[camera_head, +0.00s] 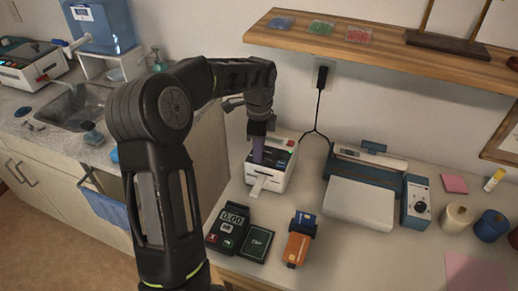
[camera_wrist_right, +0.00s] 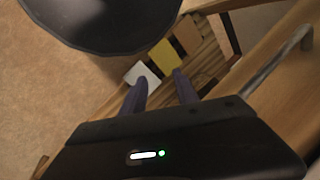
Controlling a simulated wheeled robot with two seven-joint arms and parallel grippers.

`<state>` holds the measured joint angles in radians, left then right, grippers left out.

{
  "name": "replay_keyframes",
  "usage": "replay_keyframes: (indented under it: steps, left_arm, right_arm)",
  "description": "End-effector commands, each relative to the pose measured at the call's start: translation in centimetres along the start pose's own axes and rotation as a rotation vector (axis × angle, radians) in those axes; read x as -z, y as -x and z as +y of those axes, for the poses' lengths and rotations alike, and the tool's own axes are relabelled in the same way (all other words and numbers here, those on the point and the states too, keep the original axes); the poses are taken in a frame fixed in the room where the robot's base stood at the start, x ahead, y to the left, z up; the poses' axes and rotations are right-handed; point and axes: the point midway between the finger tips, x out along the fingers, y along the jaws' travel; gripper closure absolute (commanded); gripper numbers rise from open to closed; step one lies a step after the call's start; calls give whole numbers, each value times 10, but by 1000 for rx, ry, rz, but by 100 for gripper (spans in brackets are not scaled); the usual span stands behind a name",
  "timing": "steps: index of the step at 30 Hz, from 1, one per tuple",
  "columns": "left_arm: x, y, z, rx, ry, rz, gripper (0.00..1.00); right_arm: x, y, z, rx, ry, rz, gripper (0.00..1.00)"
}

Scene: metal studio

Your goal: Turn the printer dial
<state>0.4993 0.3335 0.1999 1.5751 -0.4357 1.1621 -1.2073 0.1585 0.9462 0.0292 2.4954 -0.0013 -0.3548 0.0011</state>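A small white printer-like machine (camera_head: 281,178) with a dark top, coloured buttons and a white strip at its front stands on the counter against the wall. My left gripper (camera_head: 257,160) points down at its top, with purple fingers over or touching it; I cannot tell contact or finger gap. The fingers hide part of the top, and I cannot make out a dial there. A dark round dial (camera_head: 420,207) is visible on the blue-and-white unit farther right, apart from the gripper. My right gripper (camera_wrist_right: 160,88) is open and empty in the right wrist view.
A card terminal (camera_head: 229,227), a dark green box (camera_head: 257,244) and an orange device (camera_head: 300,240) stand in front. A wooden shelf (camera_head: 370,57) overhangs behind. Coloured tiles (camera_wrist_right: 164,54) and a metal handle (camera_wrist_right: 285,55) lie beyond my right fingers.

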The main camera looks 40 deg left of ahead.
Motion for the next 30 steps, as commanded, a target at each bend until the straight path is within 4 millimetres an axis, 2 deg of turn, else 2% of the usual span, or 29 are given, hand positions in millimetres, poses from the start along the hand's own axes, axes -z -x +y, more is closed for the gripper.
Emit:
replay_keyframes:
  steps: [1,10,23,30]
  left_arm:
    - [0,0,0,0,0,0,77]
    - [0,0,0,0,0,0,100]
    - [0,0,0,0,13,0,100]
    - [0,0,0,0,87,1,100]
  right_arm:
    - [0,0,0,0,0,0,64]
    - [0,0,0,0,0,0,64]
    - [0,0,0,0,0,0,64]
    - [0,0,0,0,0,0,64]
